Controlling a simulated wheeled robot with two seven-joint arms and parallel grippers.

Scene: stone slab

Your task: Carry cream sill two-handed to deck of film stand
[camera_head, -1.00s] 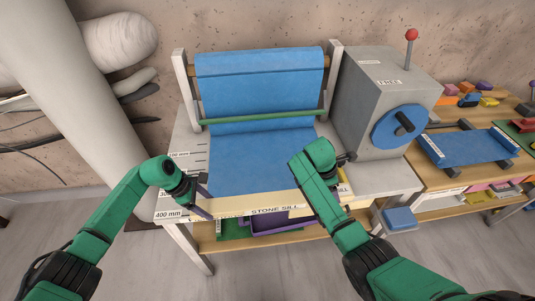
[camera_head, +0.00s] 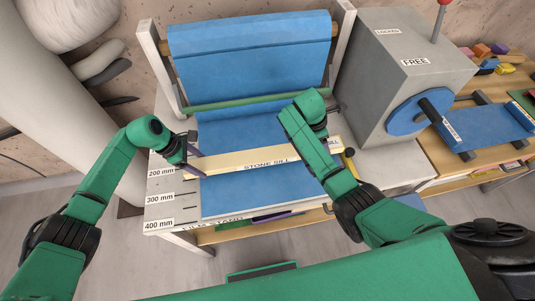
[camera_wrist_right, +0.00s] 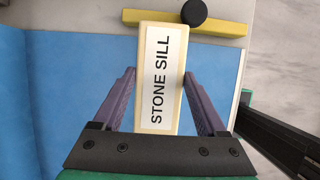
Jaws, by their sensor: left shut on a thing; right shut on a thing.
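The cream sill (camera_head: 228,165), labelled STONE SILL, lies crosswise over the blue film (camera_head: 240,200) on the deck (camera_head: 160,213) of the film stand, near the 200 mm mark. I cannot tell whether it touches the film. My left gripper (camera_head: 192,163) is shut on its left end. My right gripper (camera_wrist_right: 159,73) is shut on the sill near its right end, one finger along each long side in the right wrist view. In the head view my right arm hides those fingers and part of the sill.
A blue film roll (camera_head: 250,50) hangs at the stand's back, with a green bar (camera_head: 245,101) below it. A grey box (camera_head: 400,75) with a blue disc and red-knobbed lever stands close on the right. A yellow bar with a black knob (camera_wrist_right: 193,12) lies beyond the sill's end.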

